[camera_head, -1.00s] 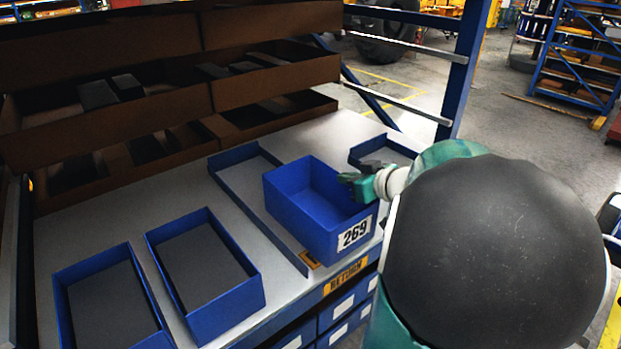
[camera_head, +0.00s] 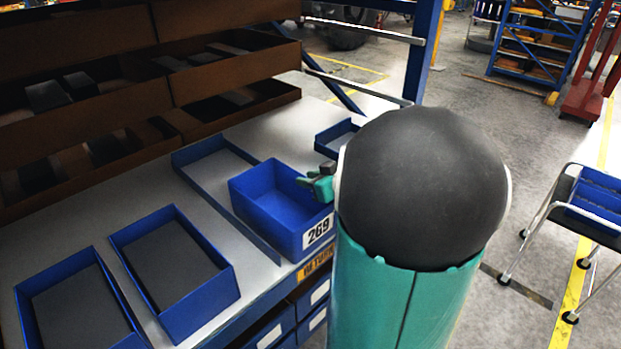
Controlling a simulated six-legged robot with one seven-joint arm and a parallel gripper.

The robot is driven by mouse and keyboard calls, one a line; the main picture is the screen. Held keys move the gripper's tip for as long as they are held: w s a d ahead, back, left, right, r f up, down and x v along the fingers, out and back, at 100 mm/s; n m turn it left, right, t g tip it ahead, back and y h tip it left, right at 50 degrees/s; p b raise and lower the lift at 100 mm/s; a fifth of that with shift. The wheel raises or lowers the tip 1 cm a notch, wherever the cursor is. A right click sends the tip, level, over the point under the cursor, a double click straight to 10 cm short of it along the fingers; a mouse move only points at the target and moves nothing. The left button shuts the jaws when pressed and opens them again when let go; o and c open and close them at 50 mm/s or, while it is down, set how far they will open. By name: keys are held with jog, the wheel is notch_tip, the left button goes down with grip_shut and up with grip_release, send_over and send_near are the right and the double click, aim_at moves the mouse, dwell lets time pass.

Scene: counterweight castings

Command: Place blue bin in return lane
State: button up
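The blue bin (camera_head: 272,196), an open box with a white 269 label on its front, stands upright at the bench's front edge. The return lane (camera_head: 208,168) is a grey strip with low blue walls; its far end and left rail show. The bin covers the lane's front part, close beside that rail. I cannot tell whether it rests on the lane floor. A yellow RETURN label (camera_head: 316,265) is on the bench edge below the bin. My gripper (camera_head: 316,182), small and teal with a dark finger, is at the bin's right rim. My arm hides part of it, so its grip is unclear.
Two low blue trays (camera_head: 172,262) (camera_head: 78,304) sit left of the lane. Another blue tray (camera_head: 334,138) is partly hidden behind my arm. Brown shelf boxes (camera_head: 225,90) line the back. A blue post (camera_head: 424,50) stands behind. A wheeled cart (camera_head: 585,205) is on the right.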

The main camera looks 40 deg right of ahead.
jog(key=shift+r, duration=0.1)
jog(key=shift+s+r, duration=0.15)
jog(key=v, duration=1.2)
jog(key=a+g+y, duration=0.1)
jog(key=a+g, duration=0.1)
jog(key=a, duration=0.7)
jog(key=a+f+g+y, duration=0.1)
jog(key=a+g, duration=0.2)
jog(key=a, duration=0.6)
jog(key=a+n+g+y, duration=0.1)
jog(key=a+g, duration=0.2)
jog(key=a, duration=0.5)
jog(key=shift+w+a+f, duration=0.35)
jog(key=shift+a, duration=0.05)
jog(key=s+a+h, duration=0.1)
jog(key=s+a+r+h, duration=0.1)
jog(key=a, duration=0.1)
jog(key=s+a+m+h, duration=0.1)
jog(key=shift+a+r, duration=0.2)
jog(key=shift+a, duration=0.15)
